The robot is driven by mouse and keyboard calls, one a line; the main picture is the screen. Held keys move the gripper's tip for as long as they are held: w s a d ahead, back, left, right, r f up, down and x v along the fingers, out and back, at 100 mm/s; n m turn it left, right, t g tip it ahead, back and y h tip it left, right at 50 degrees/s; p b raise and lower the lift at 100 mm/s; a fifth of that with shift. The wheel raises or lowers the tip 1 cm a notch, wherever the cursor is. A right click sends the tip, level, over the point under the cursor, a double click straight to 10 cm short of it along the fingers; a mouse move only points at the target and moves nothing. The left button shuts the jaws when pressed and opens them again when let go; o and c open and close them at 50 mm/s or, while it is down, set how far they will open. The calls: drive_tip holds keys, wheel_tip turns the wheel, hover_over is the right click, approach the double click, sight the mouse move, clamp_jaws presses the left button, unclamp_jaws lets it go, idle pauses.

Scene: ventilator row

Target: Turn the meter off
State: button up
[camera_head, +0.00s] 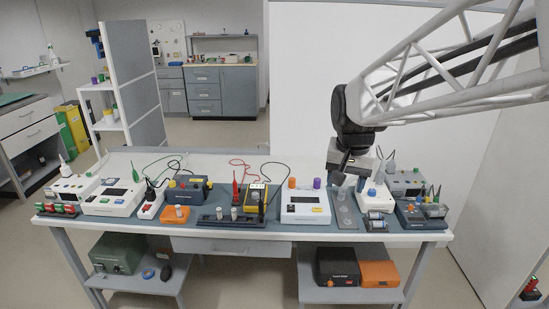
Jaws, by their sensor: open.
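A yellow device that looks like a handheld meter (250,209) stands on the bench near its middle, with a red and a black lead close by. Its switch or dial is too small to read, so I cannot tell whether it is on or off. My gripper (348,182) hangs over the right half of the bench, to the right of the yellow device and apart from it. It is open, pointing down, above a grey plate (344,213) beside a white box with a display (305,207). Part of what lies behind my gripper is hidden.
The bench (180,230) is crowded with instruments. A blue box with knobs (187,188), an orange box (175,214) and a dark rack (229,222) stand left of the yellow device. Several devices stand to the right of my gripper. A white wall panel rises behind the bench.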

drive_tip(key=w+a+f+m, duration=0.15)
drive_tip(key=w+a, duration=0.35)
drive_tip(key=w, duration=0.9)
drive_tip(key=m+g, duration=0.2)
drive_tip(key=m, duration=0.2)
hover_over(255, 193)
wheel_tip(255, 193, down, 26)
drive_tip(key=shift+w+a+f, duration=0.1)
drive_tip(key=shift+f, duration=3.85)
drive_tip(key=shift+c, duration=0.4)
